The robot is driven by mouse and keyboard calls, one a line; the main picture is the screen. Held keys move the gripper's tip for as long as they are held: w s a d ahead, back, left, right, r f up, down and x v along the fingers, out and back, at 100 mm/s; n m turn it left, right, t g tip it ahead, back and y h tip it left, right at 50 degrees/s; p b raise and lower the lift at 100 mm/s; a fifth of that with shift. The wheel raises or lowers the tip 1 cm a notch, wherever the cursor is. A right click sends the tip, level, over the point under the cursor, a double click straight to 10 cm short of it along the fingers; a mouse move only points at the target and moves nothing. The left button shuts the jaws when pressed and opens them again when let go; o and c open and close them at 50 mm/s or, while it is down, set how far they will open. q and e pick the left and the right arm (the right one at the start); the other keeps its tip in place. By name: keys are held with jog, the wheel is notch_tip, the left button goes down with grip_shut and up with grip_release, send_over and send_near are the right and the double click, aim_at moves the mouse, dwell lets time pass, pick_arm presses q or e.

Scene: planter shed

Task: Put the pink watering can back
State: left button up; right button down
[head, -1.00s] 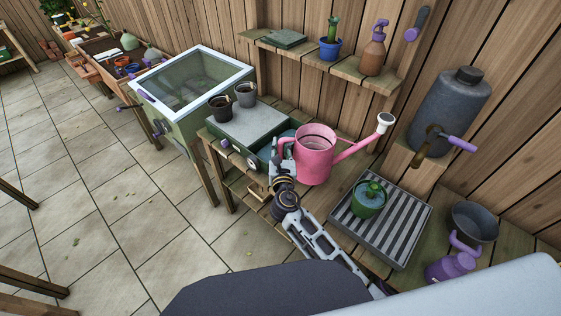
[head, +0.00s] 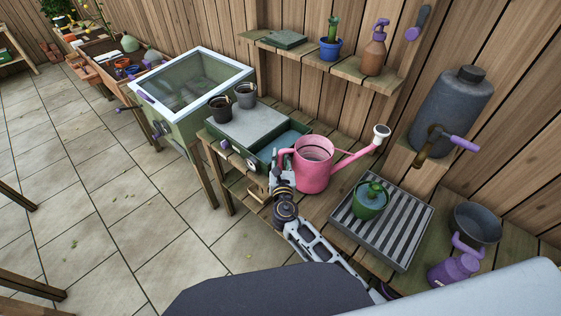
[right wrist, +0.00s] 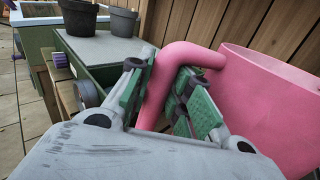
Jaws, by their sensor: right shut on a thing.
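The pink watering can (head: 314,176) is upright over the wooden bench, between the grey-topped box and the striped tray. Its spout points to the right, with a pale rose at the tip. My right gripper (head: 281,178) is at its left side. In the right wrist view, the green-padded fingers of my right gripper (right wrist: 165,95) are shut on the can's handle (right wrist: 190,55), and the can's body (right wrist: 265,100) is at the right. I cannot tell whether the can's base touches the bench. My left gripper is out of view.
A striped grey tray (head: 409,222) with a green pot (head: 369,203) lies right of the can. The grey-topped box (head: 245,130) with two dark pots stands left. A grey tank (head: 448,108) stands behind right. A shelf (head: 345,67) hangs above.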

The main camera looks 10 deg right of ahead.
jog(key=shift+f, duration=0.55)
jog(key=c, duration=1.3)
grip_release()
jog(key=shift+f, duration=0.1)
